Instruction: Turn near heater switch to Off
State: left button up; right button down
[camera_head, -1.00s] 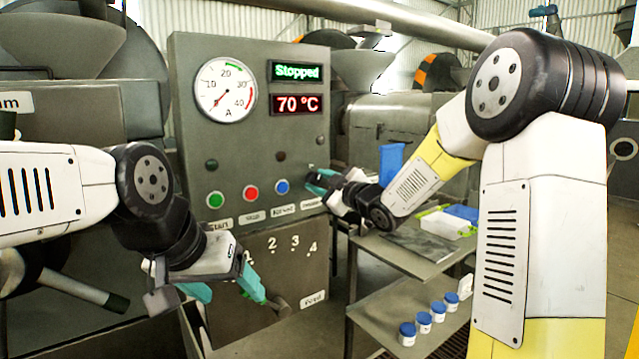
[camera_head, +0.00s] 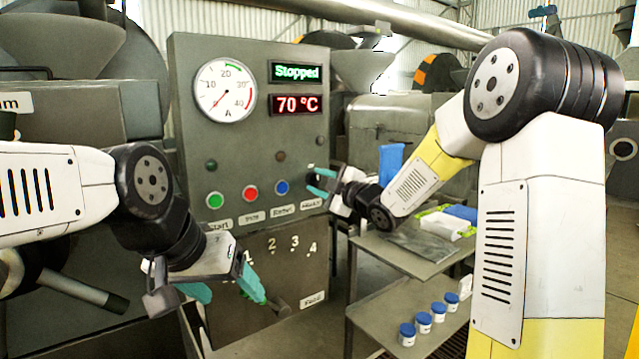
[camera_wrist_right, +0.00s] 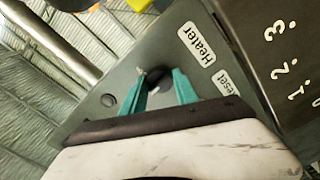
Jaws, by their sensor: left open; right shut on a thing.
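The grey control panel (camera_head: 240,150) faces me. The exact knob angle is hard to tell. My left gripper (camera_head: 236,297) is open and empty, low in front of the panel.
The panel has a green button (camera_head: 215,200), a red button (camera_head: 250,193) and a blue button (camera_head: 282,187). Displays read "Stopped" (camera_head: 296,72) and "70 °C" (camera_head: 297,104). A metal table (camera_head: 415,250) with several blue-lidded jars below stands at right.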

jog(key=shift+f, duration=0.1)
jog(key=c, duration=0.9)
grip_release()
jog(key=shift+c, duration=0.2)
jog(key=v, duration=0.8)
